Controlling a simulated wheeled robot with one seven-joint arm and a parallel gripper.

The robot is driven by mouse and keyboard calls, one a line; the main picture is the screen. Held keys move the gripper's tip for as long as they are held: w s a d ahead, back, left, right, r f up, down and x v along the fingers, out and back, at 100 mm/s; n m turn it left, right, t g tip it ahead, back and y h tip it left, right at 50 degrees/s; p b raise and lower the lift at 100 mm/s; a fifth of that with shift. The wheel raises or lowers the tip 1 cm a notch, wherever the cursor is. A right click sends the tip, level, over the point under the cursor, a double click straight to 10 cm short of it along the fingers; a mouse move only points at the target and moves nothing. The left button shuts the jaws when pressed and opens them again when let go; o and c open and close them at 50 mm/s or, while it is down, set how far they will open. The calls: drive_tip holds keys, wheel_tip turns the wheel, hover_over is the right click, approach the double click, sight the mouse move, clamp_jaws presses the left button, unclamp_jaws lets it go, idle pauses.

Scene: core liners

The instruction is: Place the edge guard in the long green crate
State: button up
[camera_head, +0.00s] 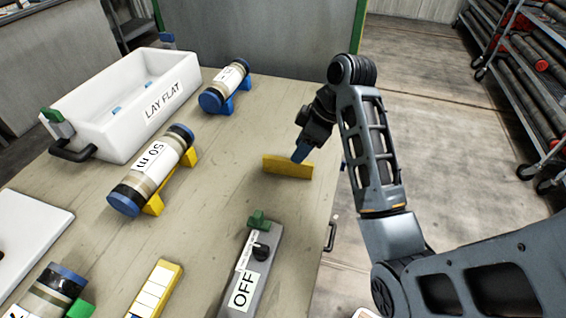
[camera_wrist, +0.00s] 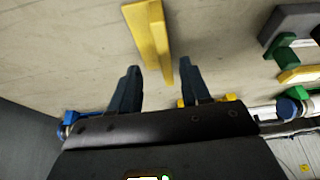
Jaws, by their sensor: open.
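A yellow angled strip (camera_head: 287,167), which looks like the edge guard, is on the table near its right edge. My gripper (camera_head: 301,153) is open just above the strip's right end in the head view. In the wrist view, the strip (camera_wrist: 147,32) runs up from between the open fingers (camera_wrist: 160,68), with a gap on both sides. Whether the fingers reach down around it cannot be told.
Core cylinders (camera_head: 152,170) on yellow and blue cradles lie between crate and strip. A grey box marked OFF (camera_head: 252,275) with a green block and a yellow-and-white bar (camera_head: 156,290) are nearer. A pipe rack stands at far right. Table around the strip is clear.

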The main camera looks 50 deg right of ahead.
sight(288, 160)
drive_tip(key=x, duration=0.4)
drive_tip(key=a+p+x, duration=0.1)
drive_tip(key=x, duration=0.1)
drive_tip(key=shift+w, duration=0.35)
drive_tip(key=shift+c, duration=0.4)
drive_tip(key=shift+r, duration=0.1)
clamp_jaws()
